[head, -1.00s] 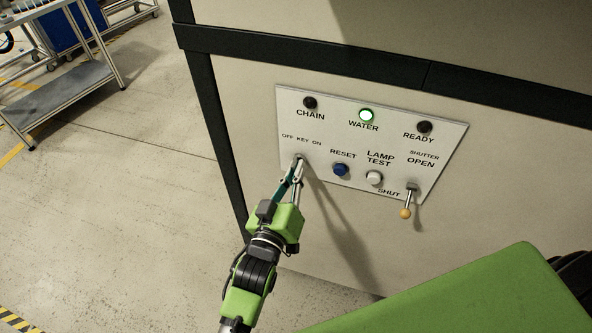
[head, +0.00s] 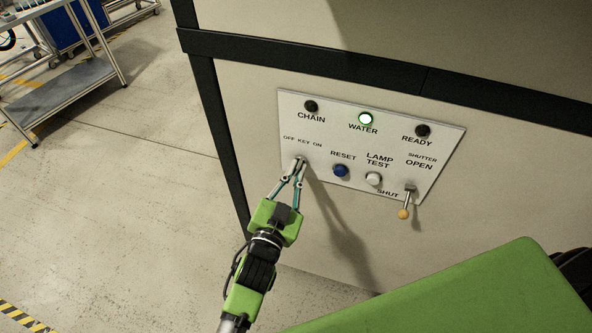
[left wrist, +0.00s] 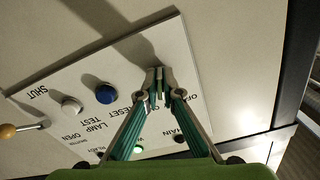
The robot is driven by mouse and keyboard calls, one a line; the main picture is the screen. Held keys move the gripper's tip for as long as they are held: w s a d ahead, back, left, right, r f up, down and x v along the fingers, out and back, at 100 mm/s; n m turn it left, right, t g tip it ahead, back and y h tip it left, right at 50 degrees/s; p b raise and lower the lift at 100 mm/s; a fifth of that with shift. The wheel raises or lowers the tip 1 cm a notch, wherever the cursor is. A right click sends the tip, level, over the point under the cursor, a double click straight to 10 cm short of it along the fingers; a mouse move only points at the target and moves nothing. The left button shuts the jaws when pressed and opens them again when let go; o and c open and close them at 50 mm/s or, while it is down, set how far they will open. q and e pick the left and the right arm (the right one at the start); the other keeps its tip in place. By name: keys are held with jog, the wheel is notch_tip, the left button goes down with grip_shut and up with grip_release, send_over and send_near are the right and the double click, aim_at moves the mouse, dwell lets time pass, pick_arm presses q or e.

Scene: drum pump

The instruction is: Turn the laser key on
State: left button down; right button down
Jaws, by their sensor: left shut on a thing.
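The laser key (head: 298,161) sits under the OFF KEY ON label at the left of a white control panel (head: 320,190). My left gripper (head: 299,166) reaches the panel with its fingertips shut on the key. In the left wrist view, the fingertips (left wrist: 158,98) close around the key against the panel. The fingers mostly hide the key, so I cannot tell which way it points. My right gripper is in neither view.
Close right of the key are a blue RESET button (head: 341,170) and a white LAMP TEST button (head: 373,179). A shutter lever (head: 407,202) hangs down at SHUT. The WATER lamp (head: 365,118) glows green; CHAIN and READY lamps are dark. A metal cart (head: 65,85) stands far left.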

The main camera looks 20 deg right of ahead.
pick_arm(q)
jog(key=shift+m, duration=1.2)
jog(key=c, duration=2.2)
grip_release()
jog(key=shift+a, duration=0.1)
jog(key=v, duration=1.2)
